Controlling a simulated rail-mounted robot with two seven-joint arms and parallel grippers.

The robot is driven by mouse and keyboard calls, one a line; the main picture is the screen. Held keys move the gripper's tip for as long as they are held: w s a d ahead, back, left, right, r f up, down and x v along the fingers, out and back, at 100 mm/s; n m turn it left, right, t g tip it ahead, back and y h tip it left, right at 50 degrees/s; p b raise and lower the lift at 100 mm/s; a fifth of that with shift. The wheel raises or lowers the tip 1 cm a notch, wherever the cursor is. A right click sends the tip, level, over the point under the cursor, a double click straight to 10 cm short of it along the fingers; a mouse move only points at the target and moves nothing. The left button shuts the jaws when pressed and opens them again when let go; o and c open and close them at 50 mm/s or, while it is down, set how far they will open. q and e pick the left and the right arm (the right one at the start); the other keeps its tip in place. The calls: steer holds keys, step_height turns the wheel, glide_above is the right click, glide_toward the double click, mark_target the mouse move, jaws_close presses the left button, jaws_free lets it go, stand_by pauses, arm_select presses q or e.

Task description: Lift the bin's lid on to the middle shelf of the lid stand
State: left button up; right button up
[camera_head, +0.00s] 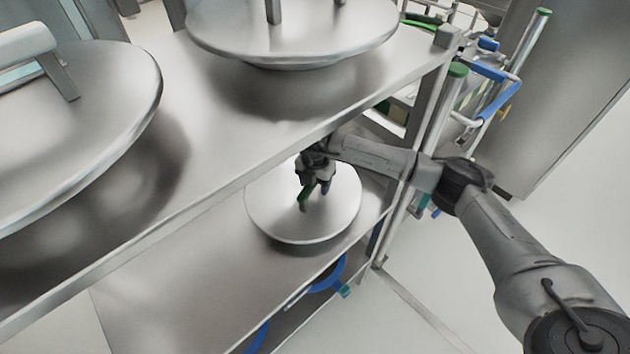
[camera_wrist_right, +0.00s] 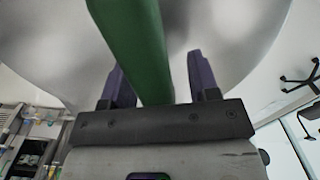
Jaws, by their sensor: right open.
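A round metal lid (camera_head: 338,212) lies on the middle shelf of the lid stand (camera_head: 205,262), close to its right end. It looks flat on the shelf. Its green handle (camera_head: 305,198) stands up at the lid's middle. My right gripper (camera_head: 314,190) is at this handle, above the lid. In the right wrist view the green handle (camera_wrist_right: 145,45) runs between the two purple fingers of my right gripper (camera_wrist_right: 160,75). The fingers are open, with gaps on both sides of the handle. My left gripper is not in view.
The stand's top shelf (camera_head: 200,180) holds two large lids, one at the back (camera_head: 340,30) and one at the left (camera_head: 100,130). Blue-rimmed things (camera_head: 328,275) show below the middle shelf. A cart with blue handles (camera_head: 495,75) stands behind the stand. Floor at right looks clear.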

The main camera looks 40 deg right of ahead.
step_height(320, 180, up, 12)
steer(key=p, duration=0.2)
steer(key=shift+r+p, duration=0.15)
steer(key=shift+p, duration=0.2)
steer(key=shift+r, duration=0.95)
